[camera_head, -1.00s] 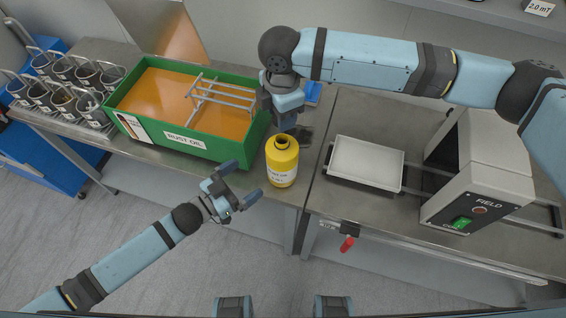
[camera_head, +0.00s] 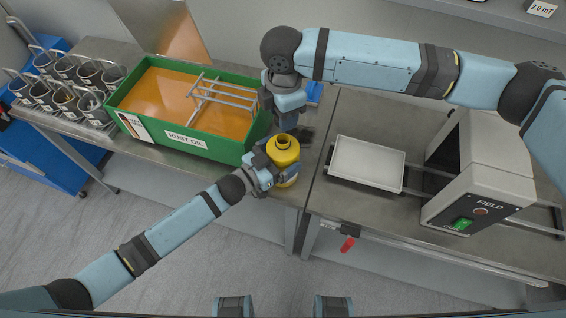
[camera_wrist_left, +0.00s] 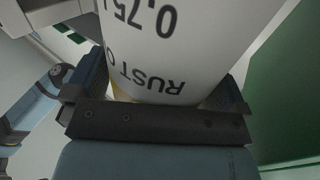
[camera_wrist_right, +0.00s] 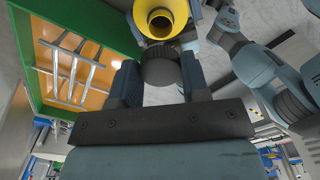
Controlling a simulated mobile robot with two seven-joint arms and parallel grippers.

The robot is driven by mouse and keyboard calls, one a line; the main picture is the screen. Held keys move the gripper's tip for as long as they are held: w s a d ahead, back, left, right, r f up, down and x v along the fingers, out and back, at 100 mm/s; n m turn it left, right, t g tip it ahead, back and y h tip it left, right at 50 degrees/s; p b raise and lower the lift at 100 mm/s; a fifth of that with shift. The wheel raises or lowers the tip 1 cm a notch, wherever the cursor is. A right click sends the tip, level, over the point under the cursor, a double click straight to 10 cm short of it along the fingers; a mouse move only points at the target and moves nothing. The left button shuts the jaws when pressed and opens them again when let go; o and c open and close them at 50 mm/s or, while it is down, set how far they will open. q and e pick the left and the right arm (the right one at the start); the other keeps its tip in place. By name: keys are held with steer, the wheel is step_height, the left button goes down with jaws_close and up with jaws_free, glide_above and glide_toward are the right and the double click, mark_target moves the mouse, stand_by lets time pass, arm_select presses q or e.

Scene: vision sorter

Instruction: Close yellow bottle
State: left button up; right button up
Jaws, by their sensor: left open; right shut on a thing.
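The yellow bottle (camera_head: 283,151) stands upright on the bench, right of the green tray. Its open mouth shows in the right wrist view (camera_wrist_right: 160,20). My left gripper (camera_head: 274,172) is open, with its fingers on either side of the bottle's body. In the left wrist view the bottle's white label (camera_wrist_left: 165,60) fills the space between the fingers. My right gripper (camera_head: 283,118) is just behind and above the bottle. It is shut on a dark round cap (camera_wrist_right: 160,66), which is beside the open neck and not on it.
A green tray (camera_head: 187,140) labelled rust oil, holding orange liquid and a metal rack (camera_head: 222,92), is close on the left. Several metal cups (camera_head: 62,88) stand farther left. A white tray (camera_head: 367,163) and a grey FIELD machine (camera_head: 478,190) are on the right.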

mark_target(283, 139)
arm_select(q)
steer(key=c, duration=1)
arm_select(e)
steer(key=shift+f, duration=2.5)
steer(key=shift+f, duration=0.9)
steer(key=shift+f, duration=0.55)
arm_select(q)
steer(key=c, duration=0.4)
steer(key=shift+c, duration=0.2)
arm_select(e)
steer(key=m, duration=0.9)
steer(key=shift+m, duration=0.4)
